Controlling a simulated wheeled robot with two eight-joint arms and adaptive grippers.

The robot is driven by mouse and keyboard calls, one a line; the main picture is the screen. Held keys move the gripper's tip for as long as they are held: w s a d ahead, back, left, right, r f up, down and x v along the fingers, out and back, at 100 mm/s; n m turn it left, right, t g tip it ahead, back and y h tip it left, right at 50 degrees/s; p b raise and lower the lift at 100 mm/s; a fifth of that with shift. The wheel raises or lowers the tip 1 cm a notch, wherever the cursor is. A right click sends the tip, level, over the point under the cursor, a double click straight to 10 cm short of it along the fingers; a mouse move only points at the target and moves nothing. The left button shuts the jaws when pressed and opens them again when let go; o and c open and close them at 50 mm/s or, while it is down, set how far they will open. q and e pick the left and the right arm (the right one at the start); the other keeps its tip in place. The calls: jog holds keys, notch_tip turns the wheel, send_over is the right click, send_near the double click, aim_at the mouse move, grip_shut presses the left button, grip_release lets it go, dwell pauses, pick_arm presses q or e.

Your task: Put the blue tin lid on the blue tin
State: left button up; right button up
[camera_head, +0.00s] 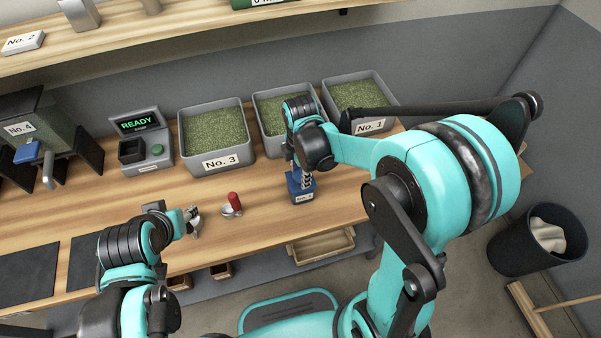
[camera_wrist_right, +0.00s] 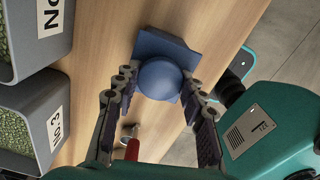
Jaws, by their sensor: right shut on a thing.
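The blue tin (camera_head: 302,194), with a white label, stands near the front edge of the wooden counter. My right gripper (camera_head: 304,178) points down directly over it. In the right wrist view my right gripper (camera_wrist_right: 160,98) has its fingers on either side of the rounded blue knob of the blue tin lid (camera_wrist_right: 160,79). Blue square-edged surfaces (camera_wrist_right: 158,42) show behind the knob; I cannot tell whether lid and tin touch. In the head view the gripper mostly hides the lid. My left gripper (camera_head: 192,216) is low at the counter's front edge; its opening is unclear.
A READY device (camera_head: 141,125) is further left.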

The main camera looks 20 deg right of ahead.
jog(key=o, duration=1.4)
jog(key=shift+o, duration=0.2)
jog(key=shift+r, duration=0.15)
notch_tip(320, 180, up, 12)
jog(key=s+d+f+m+t+b, duration=0.2)
jog(key=s+m, duration=0.3)
jog(key=m, duration=0.5)
jog(key=s+d+f+m+t+b, duration=0.2)
jog(key=s+m+t, duration=0.3)
jog(key=m, duration=0.5)
jog(key=shift+s+d+f, duration=0.15)
jog(key=shift+d+f, duration=0.25)
jog(key=shift+f, duration=0.15)
